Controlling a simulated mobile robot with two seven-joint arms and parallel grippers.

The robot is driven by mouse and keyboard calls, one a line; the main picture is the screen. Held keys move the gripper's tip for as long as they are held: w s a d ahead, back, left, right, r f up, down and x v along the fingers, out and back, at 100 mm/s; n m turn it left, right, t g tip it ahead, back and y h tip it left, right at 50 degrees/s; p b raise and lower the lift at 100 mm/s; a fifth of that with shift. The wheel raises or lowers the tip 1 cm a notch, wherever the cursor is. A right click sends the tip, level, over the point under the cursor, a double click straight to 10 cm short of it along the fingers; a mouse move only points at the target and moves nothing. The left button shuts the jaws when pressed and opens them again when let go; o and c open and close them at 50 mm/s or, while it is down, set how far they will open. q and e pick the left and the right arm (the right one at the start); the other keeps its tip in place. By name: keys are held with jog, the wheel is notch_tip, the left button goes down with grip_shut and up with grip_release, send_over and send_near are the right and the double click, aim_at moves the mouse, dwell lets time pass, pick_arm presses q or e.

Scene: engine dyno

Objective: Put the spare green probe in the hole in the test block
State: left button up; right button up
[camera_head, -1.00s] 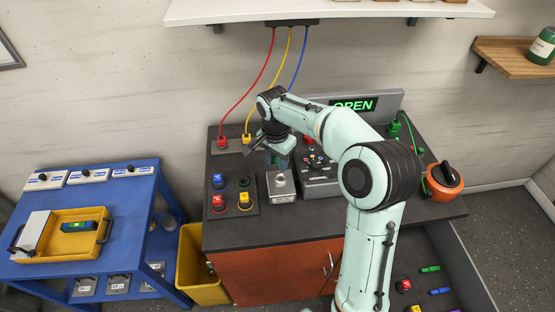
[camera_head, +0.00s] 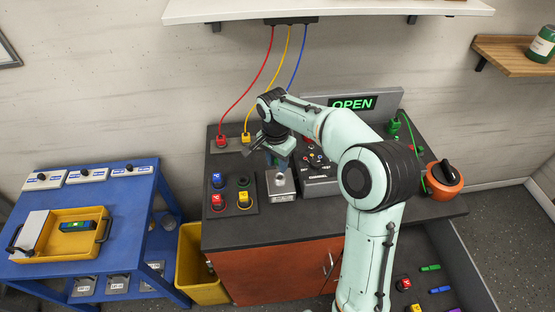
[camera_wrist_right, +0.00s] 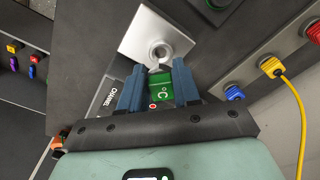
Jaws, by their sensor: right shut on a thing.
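My right gripper (camera_head: 279,160) is over the dark bench and shut on a green probe. In the right wrist view the green probe (camera_wrist_right: 161,89), marked "C", sits between the blue fingers of my right gripper (camera_wrist_right: 158,82). The test block (camera_head: 281,189) is a pale metal block on the bench, just below the gripper in the head view. In the right wrist view the test block (camera_wrist_right: 145,28) shows its round hole (camera_wrist_right: 160,50) just beyond the probe's end. The probe's tip is not clearly visible, and I cannot tell whether it touches the block. My left gripper is not in view.
Left of the block is a socket panel (camera_head: 230,205) with blue, red and yellow plugs. A control box with an OPEN display (camera_head: 352,103) stands behind right. An orange pot (camera_head: 443,181) is at the bench's right end. Red, yellow and blue cables hang behind.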

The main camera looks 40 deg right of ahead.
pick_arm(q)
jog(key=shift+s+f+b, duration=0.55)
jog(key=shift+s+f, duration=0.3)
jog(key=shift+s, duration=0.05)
pick_arm(e)
jog(key=shift+f, duration=1.5)
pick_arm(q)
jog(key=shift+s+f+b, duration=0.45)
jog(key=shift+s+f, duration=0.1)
pick_arm(e)
jog(key=shift+f, duration=1)
jog(key=o, duration=0.9)
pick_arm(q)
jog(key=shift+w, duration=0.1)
pick_arm(e)
jog(key=shift+r, duration=0.1)
jog(key=shift+r+p, duration=1.2)
jog(key=shift+r, duration=1.35)
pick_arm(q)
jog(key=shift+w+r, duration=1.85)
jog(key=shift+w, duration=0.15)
pick_arm(e)
jog(key=shift+r, duration=1.15)
